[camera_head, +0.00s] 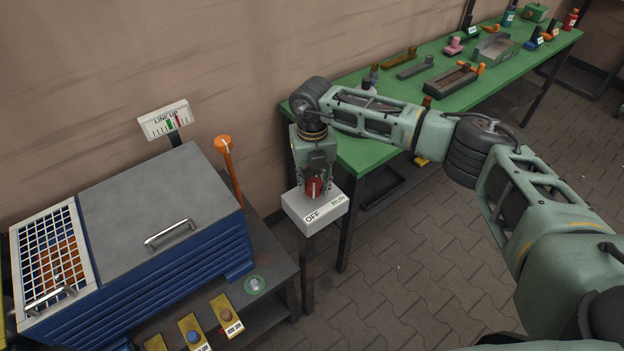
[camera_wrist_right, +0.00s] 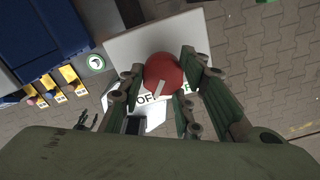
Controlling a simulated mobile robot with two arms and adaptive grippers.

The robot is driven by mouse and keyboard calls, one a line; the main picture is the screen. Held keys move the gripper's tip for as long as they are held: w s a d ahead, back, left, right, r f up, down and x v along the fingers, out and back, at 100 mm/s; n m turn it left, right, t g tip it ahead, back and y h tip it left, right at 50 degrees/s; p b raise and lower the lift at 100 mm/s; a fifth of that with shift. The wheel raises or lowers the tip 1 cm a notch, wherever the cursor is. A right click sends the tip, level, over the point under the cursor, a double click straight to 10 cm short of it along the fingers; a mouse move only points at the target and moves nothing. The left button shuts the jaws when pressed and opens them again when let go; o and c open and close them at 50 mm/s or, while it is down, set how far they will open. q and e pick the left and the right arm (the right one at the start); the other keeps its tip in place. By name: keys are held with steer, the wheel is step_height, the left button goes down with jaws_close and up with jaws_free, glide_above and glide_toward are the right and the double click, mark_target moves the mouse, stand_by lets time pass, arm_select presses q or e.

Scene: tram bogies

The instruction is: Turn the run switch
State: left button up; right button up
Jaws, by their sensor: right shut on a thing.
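The run switch is a red round knob (camera_head: 314,187) on a white box (camera_head: 316,209) atop a post. The box front is lettered OFF at left and RUN at right in the head view. My right gripper (camera_head: 316,190) points down from above and is shut on the knob. In the right wrist view, the red knob (camera_wrist_right: 164,73) sits between the fingers (camera_wrist_right: 165,82). A pale pointer mark on it slants down and left, close to the OFF lettering. Fingers hide part of the lettering there.
A blue cabinet (camera_head: 190,268) with a grey lid and a white grille stands left of the switch. An orange-knobbed lever (camera_head: 226,160) and a LINE UP gauge (camera_head: 165,119) are behind it. A green table (camera_head: 365,147) with several parts lies behind my right arm.

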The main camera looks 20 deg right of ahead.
steer(key=shift+a, duration=0.15)
steer(key=shift+c, duration=1.4)
